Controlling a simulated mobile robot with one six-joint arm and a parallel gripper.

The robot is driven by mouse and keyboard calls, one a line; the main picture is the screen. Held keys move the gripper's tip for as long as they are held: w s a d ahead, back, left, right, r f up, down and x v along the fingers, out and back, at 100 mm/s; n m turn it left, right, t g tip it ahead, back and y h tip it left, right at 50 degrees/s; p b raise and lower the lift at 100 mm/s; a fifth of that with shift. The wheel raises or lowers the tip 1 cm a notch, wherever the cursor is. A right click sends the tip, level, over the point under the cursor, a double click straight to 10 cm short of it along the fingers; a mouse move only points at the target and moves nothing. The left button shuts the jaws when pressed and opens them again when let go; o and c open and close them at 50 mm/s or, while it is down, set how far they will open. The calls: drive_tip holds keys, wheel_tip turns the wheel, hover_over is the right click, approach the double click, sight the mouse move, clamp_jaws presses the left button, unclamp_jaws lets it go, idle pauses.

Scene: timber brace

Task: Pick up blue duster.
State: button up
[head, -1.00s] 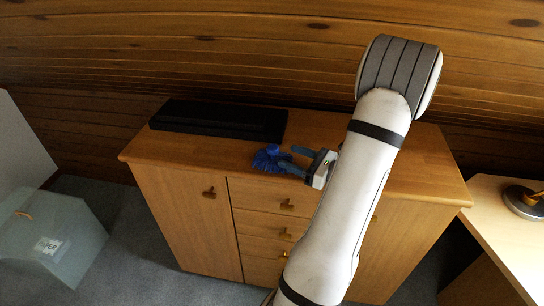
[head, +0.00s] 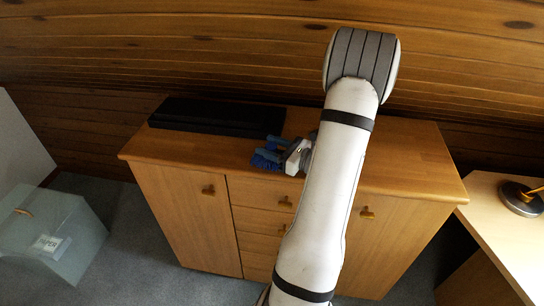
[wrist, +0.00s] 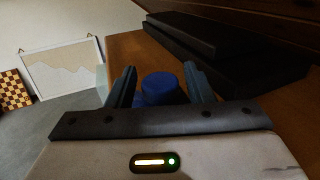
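The blue duster (head: 264,160) lies on top of the wooden cabinet (head: 400,165), near its front edge. In the head view it is partly hidden by my gripper (head: 271,146). In the wrist view the duster (wrist: 160,88) shows as a blue rounded end between my two fingers. My gripper (wrist: 160,85) is open, its fingers on either side of the duster with visible gaps. I cannot tell whether either finger touches it.
A long black case (head: 215,117) lies at the back left of the cabinet top, close beyond the duster. A pale translucent bin (head: 55,235) stands on the floor at left. A desk (head: 500,225) with a lamp base (head: 520,198) stands at right. The cabinet's right top is clear.

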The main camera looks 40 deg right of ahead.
drive_tip(key=c, duration=0.8)
drive_tip(key=shift+c, duration=0.2)
